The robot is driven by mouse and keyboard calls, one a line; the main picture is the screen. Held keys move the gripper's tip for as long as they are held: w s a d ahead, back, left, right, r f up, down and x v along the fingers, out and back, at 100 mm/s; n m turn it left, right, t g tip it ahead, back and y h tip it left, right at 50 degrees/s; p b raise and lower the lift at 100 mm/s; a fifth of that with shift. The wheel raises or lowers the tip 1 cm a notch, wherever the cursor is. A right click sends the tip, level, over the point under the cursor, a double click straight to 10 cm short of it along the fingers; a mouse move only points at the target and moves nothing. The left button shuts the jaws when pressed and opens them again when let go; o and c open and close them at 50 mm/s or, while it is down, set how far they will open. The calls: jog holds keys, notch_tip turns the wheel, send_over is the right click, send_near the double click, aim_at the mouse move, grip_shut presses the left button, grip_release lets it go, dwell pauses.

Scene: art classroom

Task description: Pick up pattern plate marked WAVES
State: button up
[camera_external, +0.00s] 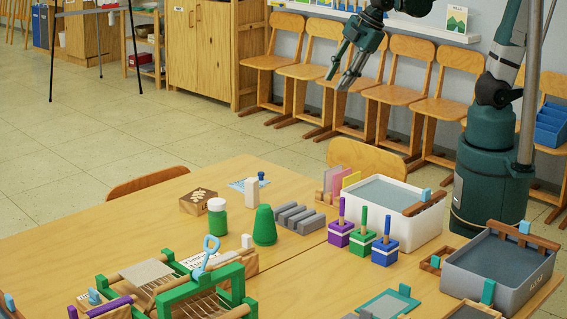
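My gripper (338,81) hangs high above the far side of the table, its fingers pointing down and left. The fingers are apart with nothing between them. No plate with a readable WAVES mark shows. Candidates are a plate with a teal frame (388,304) lying at the front edge, a dark plate (470,312) right of it and cut by the picture's bottom, and upright grey, pink and yellow plates (337,181) in a wooden rack. I cannot tell which, if any, is marked WAVES. My gripper is far from all of them.
A white tub (420,231) and a grey tub (499,287) stand at the right. Purple, green and blue handled blocks (363,241) stand left of them.

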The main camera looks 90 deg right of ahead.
jog(key=w+a+f+n+g+h+p, duration=0.1)
jog(key=w+a+f+n, duration=0.1)
jog(key=w+f+n, duration=0.3)
jog(key=w+a+f+n+p, duration=0.15)
jog(key=w+n, duration=0.25)
jog(key=w, duration=0.4)
jog(key=n+g+h, duration=0.1)
jog(key=n+g, duration=0.1)
jog(key=n, duration=0.6)
send_near(262, 173)
jog(key=shift+f+h+p, duration=0.3)
jog(key=shift+f, duration=0.15)
jog(key=shift+w+f, duration=0.1)
jog(key=shift+x, duration=1.25)
jog(key=shift+d+b, duration=0.1)
jog(key=shift+b, duration=0.2)
jog(key=shift+b+x, duration=0.65)
jog(key=shift+x, duration=1.9)
jog(key=shift+w, duration=0.1)
